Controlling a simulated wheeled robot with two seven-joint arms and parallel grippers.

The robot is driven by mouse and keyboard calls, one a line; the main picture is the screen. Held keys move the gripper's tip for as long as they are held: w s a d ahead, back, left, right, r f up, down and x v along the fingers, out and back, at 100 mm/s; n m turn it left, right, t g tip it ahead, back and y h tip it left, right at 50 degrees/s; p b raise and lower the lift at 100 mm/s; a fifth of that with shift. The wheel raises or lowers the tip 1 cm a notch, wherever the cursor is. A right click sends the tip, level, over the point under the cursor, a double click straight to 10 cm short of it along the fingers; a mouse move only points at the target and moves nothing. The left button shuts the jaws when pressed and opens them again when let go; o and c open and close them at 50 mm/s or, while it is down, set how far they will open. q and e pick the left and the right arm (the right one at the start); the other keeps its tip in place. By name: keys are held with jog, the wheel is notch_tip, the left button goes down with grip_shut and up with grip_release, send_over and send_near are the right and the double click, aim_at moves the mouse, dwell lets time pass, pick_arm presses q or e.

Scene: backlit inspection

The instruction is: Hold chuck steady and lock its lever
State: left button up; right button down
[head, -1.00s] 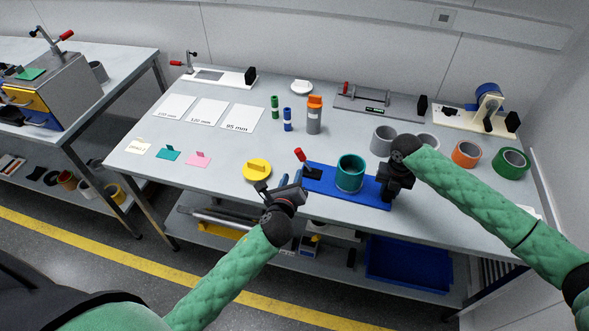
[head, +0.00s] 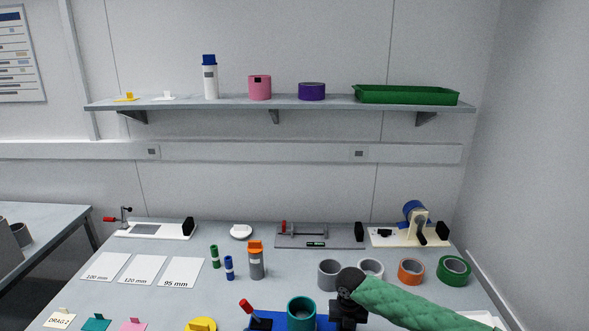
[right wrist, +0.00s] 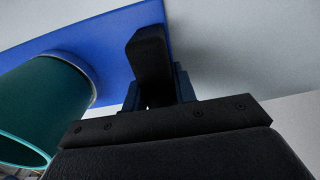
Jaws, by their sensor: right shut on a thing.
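The chuck's blue base (head: 285,322) lies at the bottom edge of the head view, partly cut off. A teal cylinder (head: 302,312) stands upright on it. Its red-tipped lever (head: 246,305) at the left end is raised and slanted. My right gripper (head: 347,315) is at the base's right end, shut on the chuck. The right wrist view shows the blue base (right wrist: 85,42) and the teal cylinder (right wrist: 40,105) beside my gripper (right wrist: 155,95). The exact contact is partly hidden there. My left gripper is out of view.
A wall shelf (head: 300,102) holds several things, including a green tray (head: 407,95).

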jog(key=c, duration=1)
grip_release()
jog(key=shift+f, duration=0.1)
jog(key=shift+c, duration=0.2)
